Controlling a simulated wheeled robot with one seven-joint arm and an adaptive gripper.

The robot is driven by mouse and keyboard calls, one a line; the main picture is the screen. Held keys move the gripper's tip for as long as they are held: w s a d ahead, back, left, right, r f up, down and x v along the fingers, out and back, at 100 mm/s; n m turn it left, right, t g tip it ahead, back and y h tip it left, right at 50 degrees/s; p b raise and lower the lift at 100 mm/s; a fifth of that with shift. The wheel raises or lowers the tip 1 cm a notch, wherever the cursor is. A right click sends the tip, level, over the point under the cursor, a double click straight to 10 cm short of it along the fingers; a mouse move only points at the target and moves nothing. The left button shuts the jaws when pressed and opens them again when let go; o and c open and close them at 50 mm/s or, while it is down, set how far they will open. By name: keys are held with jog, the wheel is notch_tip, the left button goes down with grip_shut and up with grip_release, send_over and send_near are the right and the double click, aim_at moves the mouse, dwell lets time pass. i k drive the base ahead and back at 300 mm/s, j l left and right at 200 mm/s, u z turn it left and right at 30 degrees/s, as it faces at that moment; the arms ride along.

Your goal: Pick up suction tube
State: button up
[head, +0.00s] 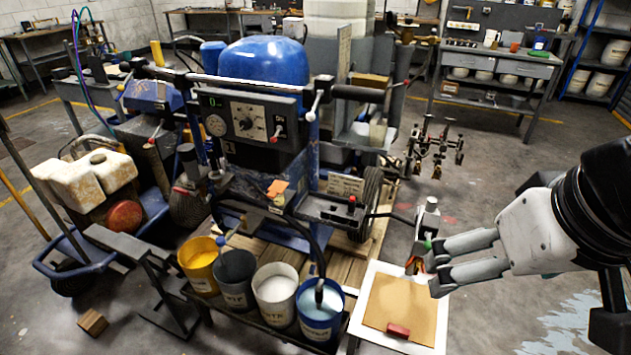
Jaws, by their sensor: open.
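The suction tube (319,290) is a dark tube. It hangs down in front of the striper machine, and its lower end is in the blue-rimmed bucket (320,325) at the right end of the bucket row. The bucket holds pale blue liquid, and the tube's tip is hidden. My gripper (433,276) comes in from the right with its two pale fingers apart and empty. It is to the right of the tube and clear of it, over the upper right part of a framed brown board (402,308).
Yellow (200,266), dark (236,279) and white (275,294) buckets stand left of the blue-rimmed one. The line striper (264,62) with its blue tank rises behind. A red block (398,331) lies on the board. Floor at the right is open.

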aim_at(318, 289)
jog(key=l, duration=0.55)
jog(key=k+l+u, duration=0.15)
jog(key=l, duration=1)
jog(key=u, duration=1.4)
jog(key=k, duration=0.05)
